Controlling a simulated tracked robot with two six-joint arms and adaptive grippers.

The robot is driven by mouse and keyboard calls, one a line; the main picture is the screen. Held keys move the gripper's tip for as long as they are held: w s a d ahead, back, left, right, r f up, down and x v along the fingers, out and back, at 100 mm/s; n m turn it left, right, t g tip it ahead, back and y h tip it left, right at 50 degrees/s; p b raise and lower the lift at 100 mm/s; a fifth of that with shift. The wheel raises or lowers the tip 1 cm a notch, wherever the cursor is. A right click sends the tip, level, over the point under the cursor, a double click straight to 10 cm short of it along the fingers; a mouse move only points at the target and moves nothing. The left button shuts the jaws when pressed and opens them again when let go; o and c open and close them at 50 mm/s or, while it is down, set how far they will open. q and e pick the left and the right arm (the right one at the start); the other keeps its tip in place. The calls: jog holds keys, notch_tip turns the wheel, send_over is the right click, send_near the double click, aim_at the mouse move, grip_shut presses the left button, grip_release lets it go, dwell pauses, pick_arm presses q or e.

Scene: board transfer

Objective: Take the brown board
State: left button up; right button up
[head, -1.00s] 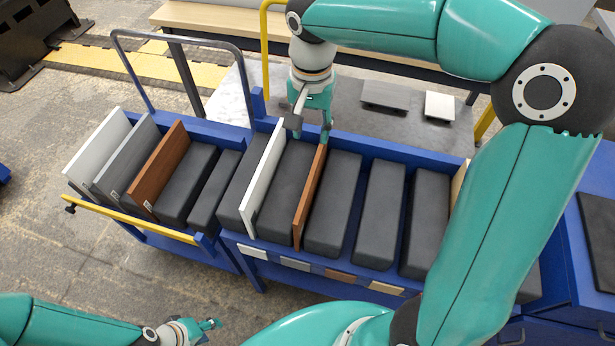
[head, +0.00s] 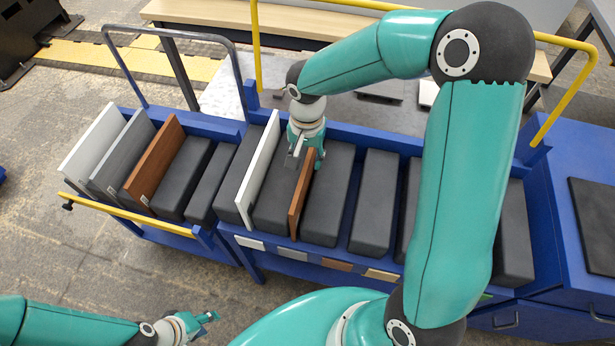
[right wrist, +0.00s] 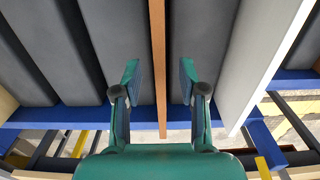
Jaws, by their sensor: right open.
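A thin brown board (head: 301,196) stands upright in the blue rack, between dark grey blocks. It also shows in the right wrist view as an orange-brown strip (right wrist: 159,60). My right gripper (head: 305,160) is at the board's far end. In the right wrist view, my right gripper (right wrist: 160,82) is open, with one finger on each side of the board and gaps on both sides. A second brown board (head: 155,160) leans in the cart at the left. My left gripper (head: 205,318) is low at the bottom left, away from the boards; its jaw opening is unclear.
A white board (head: 258,170) stands left of the brown board in the rack and beside the gripper in the wrist view. The left cart (head: 150,218) also holds a white board (head: 95,142) and a grey board (head: 123,155). My right arm hides part of the rack's right side.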

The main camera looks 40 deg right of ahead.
aim_at(307, 180)
jog(key=shift+d+f, duration=0.1)
jog(key=shift+f, duration=1.3)
grip_shut()
jog(key=shift+w, duration=0.1)
